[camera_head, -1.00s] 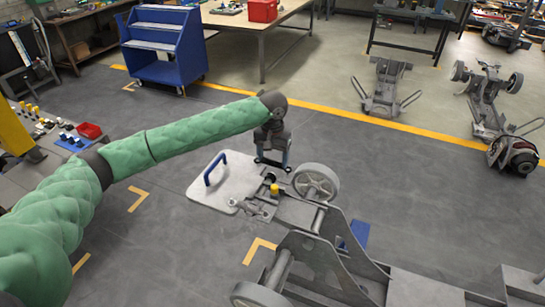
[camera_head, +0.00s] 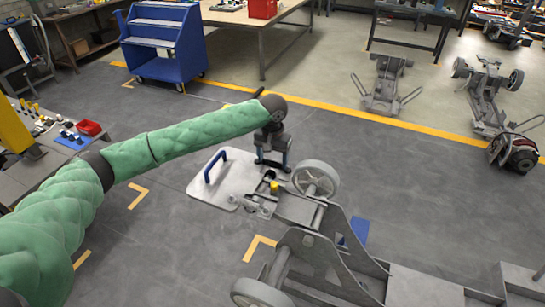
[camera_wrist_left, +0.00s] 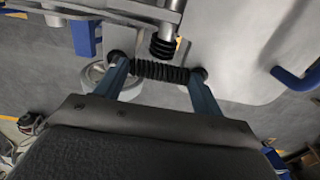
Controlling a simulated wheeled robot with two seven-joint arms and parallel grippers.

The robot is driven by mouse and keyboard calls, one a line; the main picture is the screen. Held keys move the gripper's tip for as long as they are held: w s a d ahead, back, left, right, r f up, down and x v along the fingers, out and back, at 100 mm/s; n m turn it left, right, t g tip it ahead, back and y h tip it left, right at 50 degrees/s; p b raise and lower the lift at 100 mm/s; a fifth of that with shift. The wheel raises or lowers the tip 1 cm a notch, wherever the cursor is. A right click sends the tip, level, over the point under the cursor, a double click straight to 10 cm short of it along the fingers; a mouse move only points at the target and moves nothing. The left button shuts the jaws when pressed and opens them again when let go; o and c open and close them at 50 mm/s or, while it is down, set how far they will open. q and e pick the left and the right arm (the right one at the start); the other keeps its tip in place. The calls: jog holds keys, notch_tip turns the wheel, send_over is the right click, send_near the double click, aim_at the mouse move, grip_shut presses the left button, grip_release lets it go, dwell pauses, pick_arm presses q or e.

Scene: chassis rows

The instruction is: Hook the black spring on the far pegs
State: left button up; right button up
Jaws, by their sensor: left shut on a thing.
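My left gripper (camera_head: 272,165) is over the front end of the grey chassis (camera_head: 345,262), above the pale plate with a blue handle (camera_head: 228,183). In the left wrist view my left gripper (camera_wrist_left: 158,72) has its two blue fingers at the ends of a black spring (camera_wrist_left: 160,71), which lies crosswise between the fingertips. A second black coil (camera_wrist_left: 163,48) sits upright around a metal post close beyond it. I cannot tell which parts are the far pegs, or whether the held spring touches any. The spring is too small to make out in the head view. My right gripper is not in view.
A yellow cap (camera_head: 274,187) and a grey wheel (camera_head: 316,180) are close to the gripper. A blue trolley (camera_head: 165,45) stands at the back left. More chassis (camera_head: 385,85) stand at the back right. The floor left of the plate is clear.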

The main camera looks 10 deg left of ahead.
pick_arm(q)
jog(key=shift+f, duration=0.15)
jog(key=o, duration=1)
